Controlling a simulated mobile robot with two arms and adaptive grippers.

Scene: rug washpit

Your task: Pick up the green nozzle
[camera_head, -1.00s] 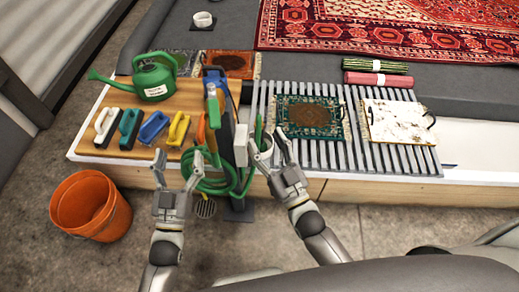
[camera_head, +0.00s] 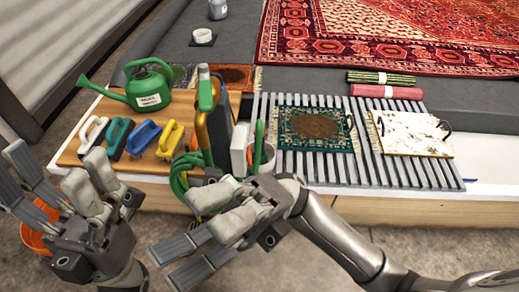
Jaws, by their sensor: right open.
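The green nozzle (camera_head: 206,90) stands upright with a grey tip, behind the coiled green hose (camera_head: 182,178) at the bench's front. My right gripper (camera_head: 197,252) is open and empty, in front of and below the nozzle, with its fingers pointing left. It covers the lower part of the hose coil. My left gripper (camera_head: 52,180) is open and empty at the lower left, well apart from the nozzle, with its fingers pointing up.
A green watering can (camera_head: 148,92) and several colored brushes (camera_head: 143,137) lie on a wooden board to the left. A white container (camera_head: 262,158) stands right of the hose. A slatted rack (camera_head: 365,150) holds small rug pieces. An orange bucket (camera_head: 35,243) is partly hidden by my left gripper.

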